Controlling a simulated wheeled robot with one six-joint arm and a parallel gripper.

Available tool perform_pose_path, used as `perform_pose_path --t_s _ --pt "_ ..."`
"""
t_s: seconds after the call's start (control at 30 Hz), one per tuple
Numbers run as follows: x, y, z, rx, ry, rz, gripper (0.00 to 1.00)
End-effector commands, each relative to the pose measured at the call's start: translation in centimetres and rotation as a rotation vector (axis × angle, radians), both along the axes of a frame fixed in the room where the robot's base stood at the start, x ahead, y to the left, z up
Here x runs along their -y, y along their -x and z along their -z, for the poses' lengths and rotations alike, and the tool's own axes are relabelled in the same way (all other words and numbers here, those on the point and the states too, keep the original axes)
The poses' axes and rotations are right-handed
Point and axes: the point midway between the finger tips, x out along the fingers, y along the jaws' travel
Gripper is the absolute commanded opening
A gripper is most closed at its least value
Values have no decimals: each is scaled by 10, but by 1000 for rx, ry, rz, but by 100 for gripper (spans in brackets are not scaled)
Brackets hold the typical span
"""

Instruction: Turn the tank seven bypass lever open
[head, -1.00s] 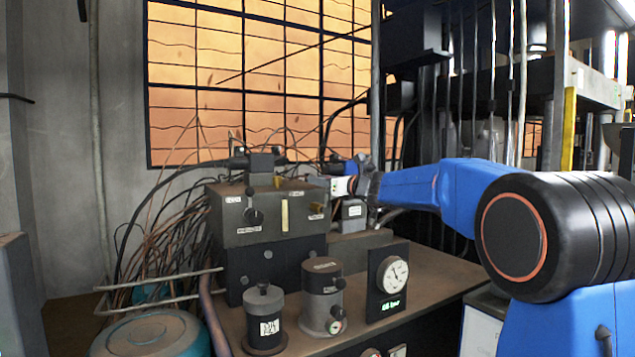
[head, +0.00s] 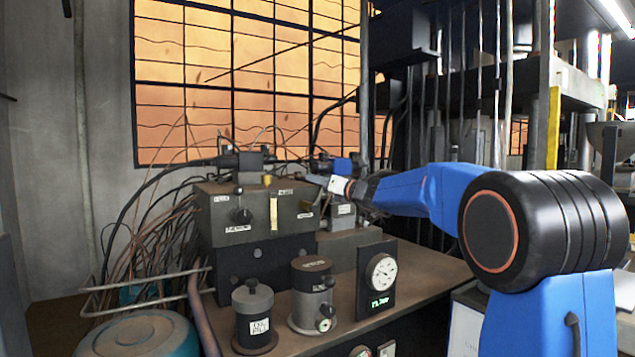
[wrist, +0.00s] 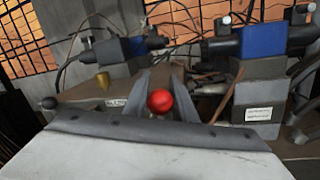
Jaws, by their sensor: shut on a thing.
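In the wrist view, my gripper (wrist: 163,100) has its two grey fingers closed around a red ball knob (wrist: 160,101), the only part of its lever that shows. I cannot tell from a label whether this is the tank seven lever; the stem and pivot are hidden by the gripper body. In the head view, my gripper (head: 318,181) is at the upper right corner of the grey valve block (head: 240,205). The red knob does not show clearly there. A dark ball knob (wrist: 48,103) stands to the left in the wrist view.
A brass knob (wrist: 103,81) and blue-bodied valves (wrist: 265,40) stand behind the fingers. A gauge (head: 381,272) with a green readout and two dark cylinders (head: 312,290), (head: 254,315) stand in front of the block. Loose cables hang at the left.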

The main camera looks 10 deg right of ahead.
Motion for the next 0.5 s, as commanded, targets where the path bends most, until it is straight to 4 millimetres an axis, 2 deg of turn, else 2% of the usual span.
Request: perform_pose_path --t_s 0.13,0.17,0.2,0.5 --pt "1 0 0 -1 1 1 0" --pt "0 0 0 -1 1 1 31" --pt "0 0 0 -1 1 1 41" --pt "0 0 0 0 1 1 43"
